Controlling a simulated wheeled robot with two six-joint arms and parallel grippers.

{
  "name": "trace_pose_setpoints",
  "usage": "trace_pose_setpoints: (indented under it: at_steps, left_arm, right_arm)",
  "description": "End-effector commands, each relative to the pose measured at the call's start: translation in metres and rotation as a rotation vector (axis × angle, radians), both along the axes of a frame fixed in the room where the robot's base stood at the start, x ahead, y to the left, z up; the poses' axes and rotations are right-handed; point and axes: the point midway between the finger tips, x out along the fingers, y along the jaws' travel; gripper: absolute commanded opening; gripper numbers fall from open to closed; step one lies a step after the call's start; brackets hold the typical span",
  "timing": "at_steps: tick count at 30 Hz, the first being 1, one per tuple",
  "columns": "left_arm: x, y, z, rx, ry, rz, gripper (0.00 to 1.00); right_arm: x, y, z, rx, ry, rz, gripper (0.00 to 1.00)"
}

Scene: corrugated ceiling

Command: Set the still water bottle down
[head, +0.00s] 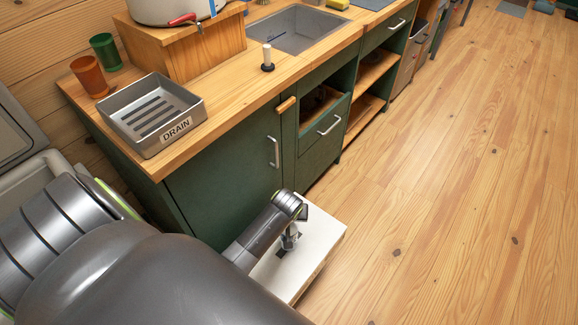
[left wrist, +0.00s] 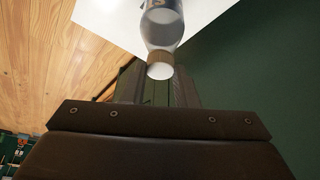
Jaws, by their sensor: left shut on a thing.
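The bottle (left wrist: 160,24) is clear and pale, with a dark label, a tan neck band and a white cap (left wrist: 160,71). It shows in the left wrist view, cap end toward me. My left gripper (left wrist: 158,88) is shut on it at the cap end. In the head view my left gripper (head: 289,238) points down over a white flat surface (head: 318,238) beside the green cabinet; the bottle cannot be made out there. I cannot tell whether the bottle touches the white surface. My right gripper is not in view.
The wooden counter (head: 225,122) holds a grey DRAIN tray (head: 150,146), an orange cup (head: 89,77), a green cup (head: 105,51), a small black-based stopper (head: 267,58) and a sink (head: 300,30). Green cabinets (head: 225,170) stand below. The wooden floor (head: 450,200) at right is clear.

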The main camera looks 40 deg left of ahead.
Motion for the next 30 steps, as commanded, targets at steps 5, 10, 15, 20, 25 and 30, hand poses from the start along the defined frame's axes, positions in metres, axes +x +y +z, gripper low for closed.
trace_pose_setpoints:
  at_steps: [5,10,15,20,25,30]
  left_arm:
    - [0.0016,-0.0002,-0.0025,0.0,-0.004,-0.001,0.0]
    - [0.0015,-0.0003,-0.0031,0.0,-0.004,-0.001,0.0]
    - [0.0005,-0.0003,-0.006,0.0,-0.001,0.0,0.37]
    - [0.0004,-0.0003,-0.0061,0.0,-0.001,0.0,0.48]
    - [0.0003,-0.0003,-0.0059,0.0,-0.001,0.0,0.48]
    - [-0.0007,-0.0015,0.0024,-0.001,-0.003,-0.001,0.48]
  right_arm:
    - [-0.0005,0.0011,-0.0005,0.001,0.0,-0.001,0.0]
    - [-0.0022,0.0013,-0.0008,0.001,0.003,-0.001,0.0]
    - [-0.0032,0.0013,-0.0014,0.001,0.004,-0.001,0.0]
    - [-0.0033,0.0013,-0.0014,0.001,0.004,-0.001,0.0]
    - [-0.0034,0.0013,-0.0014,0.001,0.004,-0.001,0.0]
    - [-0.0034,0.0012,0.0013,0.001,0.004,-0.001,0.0]
